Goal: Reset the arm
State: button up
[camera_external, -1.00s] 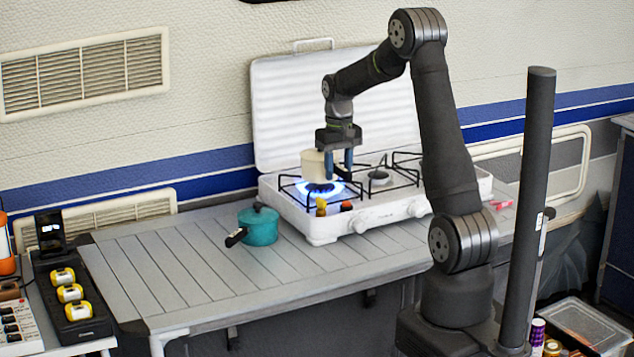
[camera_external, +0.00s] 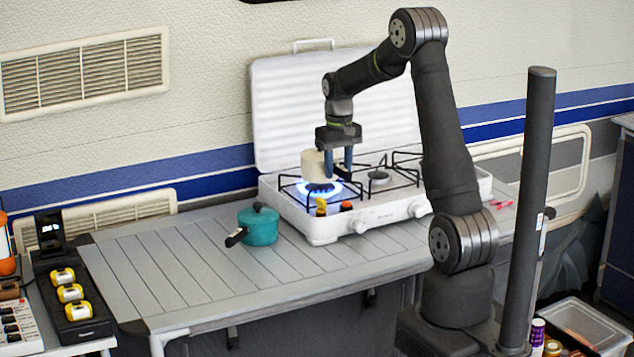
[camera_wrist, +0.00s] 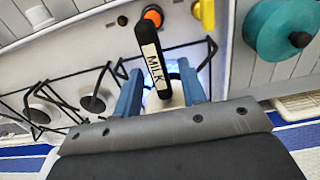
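My gripper (camera_external: 338,162) is over the left side of the white camp stove (camera_external: 330,228). A cream milk pot (camera_external: 312,163) sits at the left burner, where a blue flame (camera_external: 320,188) is lit. In the wrist view, the pot's black handle (camera_wrist: 152,62), labelled MILK, lies between my two blue fingertips (camera_wrist: 160,85). The fingers stand apart with gaps showing beside the handle, so my gripper looks open around it. Most of the pot body is hidden behind the handle and gripper in the wrist view.
A teal pot (camera_external: 258,227) stands on the slatted table (camera_external: 190,270) left of the stove. The stove's raised lid (camera_external: 290,100) is behind my gripper. Yellow (camera_external: 321,207) and orange (camera_external: 346,206) knobs are at the stove's front. The table's left part is clear.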

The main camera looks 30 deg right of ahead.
notch_tip(320, 180, up, 12)
notch_tip(320, 180, down, 12)
jog(key=shift+f, duration=0.2)
jog(key=r, duration=0.4)
jog(key=shift+s+d+r, duration=0.1)
jog(key=shift+d+r, duration=0.15)
jog(key=shift+r, duration=0.15)
jog(key=s+d+r, duration=0.7)
jog(key=d, duration=0.2)
jog(key=a+f+m, duration=0.3)
jog(key=a+f, duration=0.2)
jog(key=a, duration=0.6)
jog(key=a+f+m, duration=0.3)
jog(key=a+f, duration=0.1)
jog(key=a, duration=0.8)
jog(key=s+a+f+m, duration=0.4)
jog(key=s+a+f, duration=0.2)
jog(key=s+a, duration=0.4)
jog(key=shift+s+a+m, duration=0.2)
jog(key=shift+a+m, duration=0.1)
jog(key=shift+m, duration=0.1)
